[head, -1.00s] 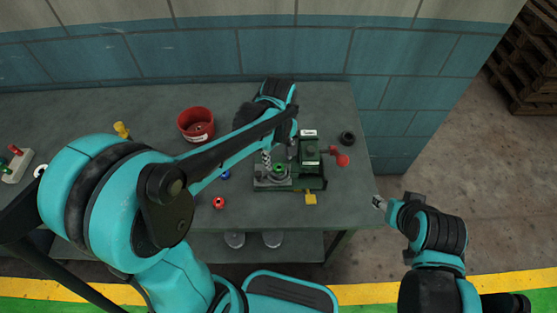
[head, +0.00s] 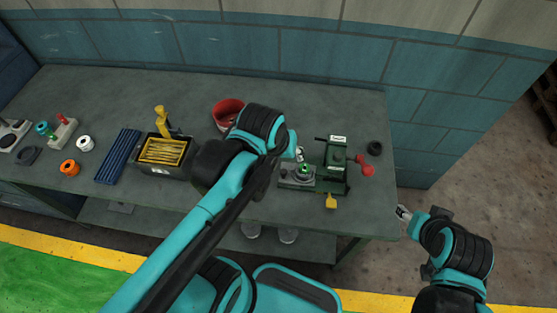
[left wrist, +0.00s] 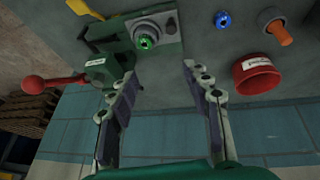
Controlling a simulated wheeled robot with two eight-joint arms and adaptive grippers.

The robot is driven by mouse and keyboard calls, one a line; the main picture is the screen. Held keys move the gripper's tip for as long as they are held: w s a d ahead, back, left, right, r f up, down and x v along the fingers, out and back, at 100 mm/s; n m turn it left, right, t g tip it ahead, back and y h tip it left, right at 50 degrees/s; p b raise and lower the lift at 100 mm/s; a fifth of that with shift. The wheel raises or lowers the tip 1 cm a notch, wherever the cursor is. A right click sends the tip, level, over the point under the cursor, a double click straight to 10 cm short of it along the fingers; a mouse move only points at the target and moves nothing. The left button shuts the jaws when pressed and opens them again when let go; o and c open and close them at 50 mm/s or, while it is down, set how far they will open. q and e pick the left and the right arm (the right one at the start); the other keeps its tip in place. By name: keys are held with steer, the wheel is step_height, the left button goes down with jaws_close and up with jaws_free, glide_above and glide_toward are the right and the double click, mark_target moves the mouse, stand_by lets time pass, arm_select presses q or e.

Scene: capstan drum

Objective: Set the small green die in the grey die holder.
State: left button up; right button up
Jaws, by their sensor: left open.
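The small green die (head: 305,169) sits at the grey die holder (head: 288,181) on the green machine. In the left wrist view the green die (left wrist: 147,42) shows within the round seat of the grey holder (left wrist: 168,27); I cannot tell whether it is fully seated. My left gripper (left wrist: 160,72) is open, with nothing between its fingers, and apart from the die. In the head view its fingers are mostly hidden by the wrist. My right gripper (head: 403,213) is off the bench's right edge, too small to read.
The machine has a red-knobbed handle (head: 366,168) and yellow lever (head: 331,201). A blue die (left wrist: 222,19) lies beside the machine.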

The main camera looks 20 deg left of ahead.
arm_select(q)
steer(key=s+m+t, duration=0.1)
steer(key=s+a+f+m+t, duration=0.1)
steer(key=m, duration=0.1)
steer(key=shift+s+f, duration=0.1)
steer(key=shift+s, duration=0.15)
step_height(320, 180, down, 3)
steer(key=b, duration=0.3)
steer(key=shift+f, duration=0.1)
